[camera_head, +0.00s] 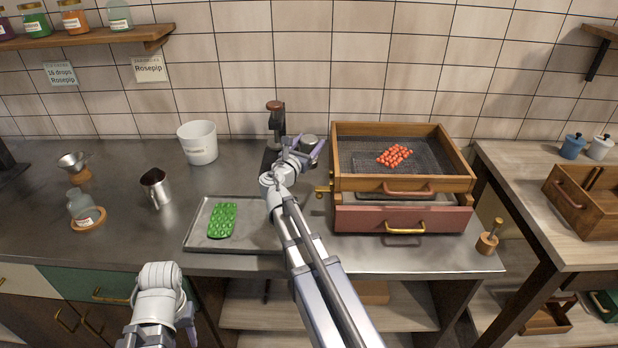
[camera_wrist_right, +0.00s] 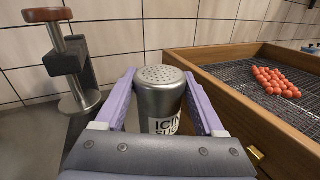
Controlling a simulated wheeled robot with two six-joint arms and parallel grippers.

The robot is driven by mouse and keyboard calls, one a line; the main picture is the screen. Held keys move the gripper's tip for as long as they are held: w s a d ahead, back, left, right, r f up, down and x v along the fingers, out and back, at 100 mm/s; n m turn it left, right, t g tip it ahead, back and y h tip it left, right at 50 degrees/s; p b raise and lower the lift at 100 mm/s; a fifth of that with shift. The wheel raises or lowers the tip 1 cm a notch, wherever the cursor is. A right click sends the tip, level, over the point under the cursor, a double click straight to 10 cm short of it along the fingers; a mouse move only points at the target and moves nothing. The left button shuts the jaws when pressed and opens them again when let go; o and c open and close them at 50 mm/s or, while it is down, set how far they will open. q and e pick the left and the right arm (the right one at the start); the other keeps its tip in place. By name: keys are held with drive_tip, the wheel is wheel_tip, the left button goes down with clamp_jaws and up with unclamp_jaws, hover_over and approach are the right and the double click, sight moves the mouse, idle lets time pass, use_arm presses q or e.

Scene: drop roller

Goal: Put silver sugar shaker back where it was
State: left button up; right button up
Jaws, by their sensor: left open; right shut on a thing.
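The silver sugar shaker (camera_wrist_right: 162,100) has a perforated top and a white label with black letters. It stands upright between the purple fingers of my right gripper (camera_wrist_right: 164,105), which is shut on it. In the head view the shaker's top (camera_head: 309,142) shows just beyond my right gripper (camera_head: 304,156), left of the wooden drawer unit. My arm hides most of its body and its base, so I cannot tell if it touches the counter. My left gripper (camera_head: 183,324) is low in front of the counter, mostly hidden behind its wrist, with nothing visible in it.
A press with a wooden knob (camera_wrist_right: 75,60) stands close left of the shaker. The wooden drawer tray (camera_head: 455,163) with red candies (camera_head: 395,156) is close right. A metal tray (camera_head: 197,229) holds a green mold (camera_head: 222,221). A white bucket (camera_head: 198,143) stands further left.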

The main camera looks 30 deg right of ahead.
drive_tip(key=shift+f+b, duration=3.8)
drive_tip(key=shift+f, duration=0.5)
drive_tip(key=shift+f, duration=0.15)
drive_tip(key=o, duration=1.2)
drive_tip(key=shift+r, duration=0.3)
drive_tip(key=v, duration=1.2)
drive_tip(key=shift+f, duration=0.15)
